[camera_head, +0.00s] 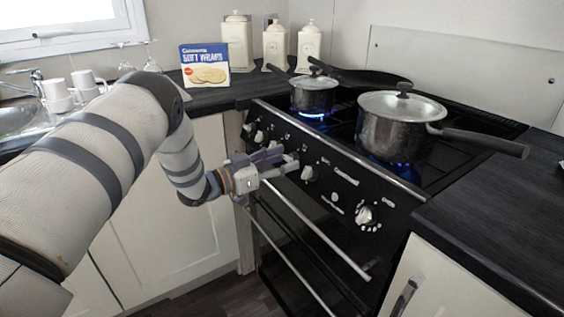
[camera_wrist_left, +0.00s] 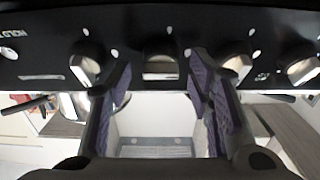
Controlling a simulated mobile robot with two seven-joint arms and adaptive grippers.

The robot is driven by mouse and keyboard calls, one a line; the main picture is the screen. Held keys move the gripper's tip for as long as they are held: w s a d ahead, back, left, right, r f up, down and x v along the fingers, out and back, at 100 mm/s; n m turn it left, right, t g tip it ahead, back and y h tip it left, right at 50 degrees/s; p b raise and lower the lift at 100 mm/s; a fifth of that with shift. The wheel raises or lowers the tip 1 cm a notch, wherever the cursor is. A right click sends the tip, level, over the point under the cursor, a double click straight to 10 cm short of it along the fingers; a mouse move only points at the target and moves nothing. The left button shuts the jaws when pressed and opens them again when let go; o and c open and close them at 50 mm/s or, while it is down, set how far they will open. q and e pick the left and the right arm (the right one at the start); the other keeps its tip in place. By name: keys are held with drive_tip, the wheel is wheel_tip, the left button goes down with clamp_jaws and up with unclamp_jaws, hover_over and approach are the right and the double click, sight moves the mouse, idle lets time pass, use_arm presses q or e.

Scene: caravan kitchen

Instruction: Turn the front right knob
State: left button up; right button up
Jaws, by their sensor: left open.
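The black stove front panel (camera_head: 334,187) has a row of pale knobs. Two knobs (camera_head: 254,132) show left of my left gripper (camera_head: 284,163), one knob (camera_head: 308,173) just right of it, and a larger dial (camera_head: 365,215) further right. My left gripper is at the panel and hides part of the row. In the left wrist view, my open gripper fingers (camera_wrist_left: 160,92) stand apart, with one knob (camera_wrist_left: 160,68) between them; I cannot tell if they touch it. Other knobs (camera_wrist_left: 85,68) show on both sides. Which one is the front right knob is not clear.
A lidded pot (camera_head: 396,128) stands over a blue flame on the hob, and a smaller lidded pan (camera_head: 313,96) over another. The pot's handle (camera_head: 485,142) points right. Oven rails (camera_head: 315,237) run below the panel. A blue box (camera_head: 205,66) stands on the counter.

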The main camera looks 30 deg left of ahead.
use_arm(q)
clamp_jaws()
idle(0.3)
drive_tip(key=m+g+h, duration=0.1)
drive_tip(key=m, duration=0.2)
drive_tip(key=m+h, duration=0.1)
drive_tip(key=m, duration=0.2)
drive_tip(key=shift+w+a+g+h, duration=0.1)
drive_tip(key=shift+a+g+h, duration=0.05)
drive_tip(key=shift+g+h, duration=0.2)
drive_tip(key=m+g, duration=0.1)
drive_tip(key=m, duration=0.2)
drive_tip(key=m+g+h, duration=0.1)
drive_tip(key=m, duration=0.1)
drive_tip(key=shift+a+m, duration=0.1)
drive_tip(key=shift+m, duration=0.3)
drive_tip(key=m+g, duration=0.1)
drive_tip(key=m, duration=0.1)
drive_tip(key=m+g, duration=0.1)
drive_tip(key=m, duration=0.2)
drive_tip(key=shift+w+r+g+h, duration=0.1)
drive_tip(key=shift+r+g+h, duration=0.1)
drive_tip(key=shift+g+h, duration=0.05)
drive_tip(key=shift+r+m+g+y, duration=0.15)
drive_tip(key=shift+m+g+y, duration=0.45)
drive_tip(key=shift+m, duration=1.3)
drive_tip(key=shift+w+a+m+g, duration=0.1)
drive_tip(key=shift+m+g, duration=0.2)
